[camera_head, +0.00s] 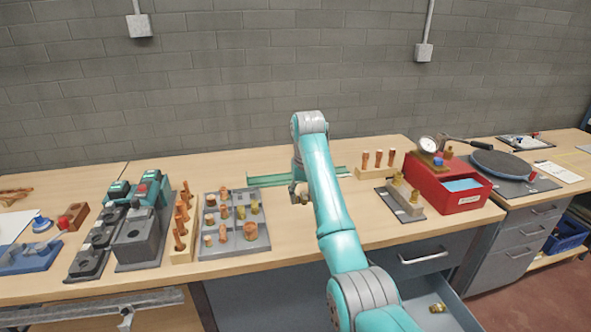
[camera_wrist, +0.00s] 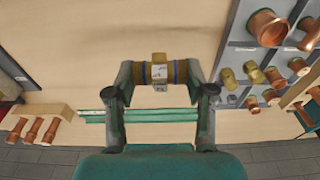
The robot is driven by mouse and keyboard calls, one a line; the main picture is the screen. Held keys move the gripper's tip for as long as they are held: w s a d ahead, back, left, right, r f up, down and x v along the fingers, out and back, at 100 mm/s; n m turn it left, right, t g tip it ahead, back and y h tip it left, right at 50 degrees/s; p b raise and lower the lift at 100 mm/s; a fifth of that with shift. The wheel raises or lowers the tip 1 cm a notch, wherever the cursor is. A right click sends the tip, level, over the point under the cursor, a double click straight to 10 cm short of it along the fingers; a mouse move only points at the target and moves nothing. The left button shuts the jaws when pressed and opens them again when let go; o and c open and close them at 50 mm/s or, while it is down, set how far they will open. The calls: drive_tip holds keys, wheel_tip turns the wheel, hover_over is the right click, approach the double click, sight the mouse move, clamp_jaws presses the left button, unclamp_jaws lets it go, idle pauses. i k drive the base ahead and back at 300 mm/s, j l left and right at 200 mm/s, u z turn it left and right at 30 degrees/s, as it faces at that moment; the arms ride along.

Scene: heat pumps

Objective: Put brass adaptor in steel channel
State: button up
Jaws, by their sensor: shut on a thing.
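The brass adaptor (camera_wrist: 159,73), a short brass piece with a lighter hexagonal middle and blue bands, lies crosswise between my fingertips in the wrist view. My gripper (camera_wrist: 160,80) is shut on it and holds it over the bench. The steel channel (camera_wrist: 90,115), which looks green, lies on the bench, partly hidden behind my gripper in the wrist view. In the head view the channel (camera_head: 270,180) runs left to right near the wall, its middle hidden by my arm. My gripper (camera_head: 298,194) is in front of it there, largely hidden by the arm.
A grey tray (camera_head: 207,248) of copper and brass fittings stands left of my arm. A wooden rack (camera_head: 368,172) with copper pieces stands to the channel's right. A red box (camera_head: 432,190) is farther right. A drawer (camera_head: 455,318) below is open. Bench around the channel is mostly clear.

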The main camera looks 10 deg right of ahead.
sight(286, 179)
drive_tip(key=i, duration=1)
